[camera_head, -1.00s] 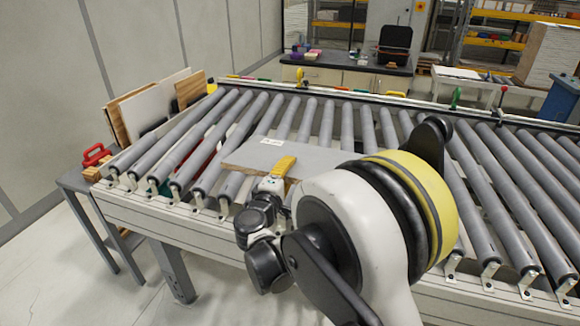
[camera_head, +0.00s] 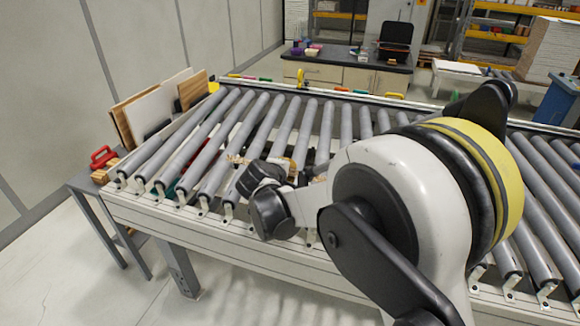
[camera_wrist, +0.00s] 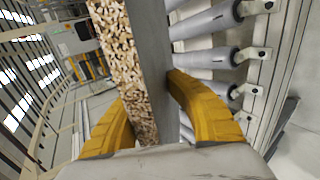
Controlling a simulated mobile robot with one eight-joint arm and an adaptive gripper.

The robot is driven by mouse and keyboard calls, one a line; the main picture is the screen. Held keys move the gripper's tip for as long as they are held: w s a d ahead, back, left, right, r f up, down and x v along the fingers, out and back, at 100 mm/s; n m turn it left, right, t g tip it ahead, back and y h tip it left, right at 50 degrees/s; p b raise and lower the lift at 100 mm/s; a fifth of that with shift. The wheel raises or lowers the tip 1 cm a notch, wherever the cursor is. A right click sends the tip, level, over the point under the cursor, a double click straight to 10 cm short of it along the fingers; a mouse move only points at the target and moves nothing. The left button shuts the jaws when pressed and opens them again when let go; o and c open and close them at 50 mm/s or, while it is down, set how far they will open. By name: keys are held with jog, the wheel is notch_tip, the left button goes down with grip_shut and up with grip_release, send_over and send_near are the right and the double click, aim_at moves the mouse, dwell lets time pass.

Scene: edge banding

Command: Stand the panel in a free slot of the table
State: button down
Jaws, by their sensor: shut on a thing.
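The panel shows in the wrist view with a speckled chipboard edge (camera_wrist: 125,65) and a smooth grey face (camera_wrist: 153,45). My gripper (camera_wrist: 155,115) is shut on it, with one yellow finger on either side. At the left, several boards stand upright, including a white board (camera_head: 153,108) and a brown board (camera_head: 193,90). A grey table (camera_head: 76,184) stands below them; its slots cannot be made out.
A roller conveyor (camera_head: 200,221) fills the middle, with a raised frame edge along its front. A red-handled object (camera_head: 103,156) sits at the left end near small wooden blocks. A dark-topped workbench (camera_head: 345,63) stands behind. The floor at front left is clear.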

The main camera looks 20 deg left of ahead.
notch_tip(320, 180, up, 2)
jog(key=g+p, duration=0.3)
jog(key=shift+w+p, duration=0.1)
jog(key=shift+p, duration=0.2)
jog(key=g+p, duration=0.1)
jog(key=g, duration=0.1)
jog(key=r+g+p, duration=0.1)
jog(key=shift+r+g+p, duration=0.1)
jog(key=shift+g+p, duration=0.3)
jog(key=g, duration=0.1)
jog(key=g+p, duration=0.1)
jog(key=g, duration=0.1)
jog(key=shift+r+y, duration=0.25)
jog(key=shift+y, duration=0.05)
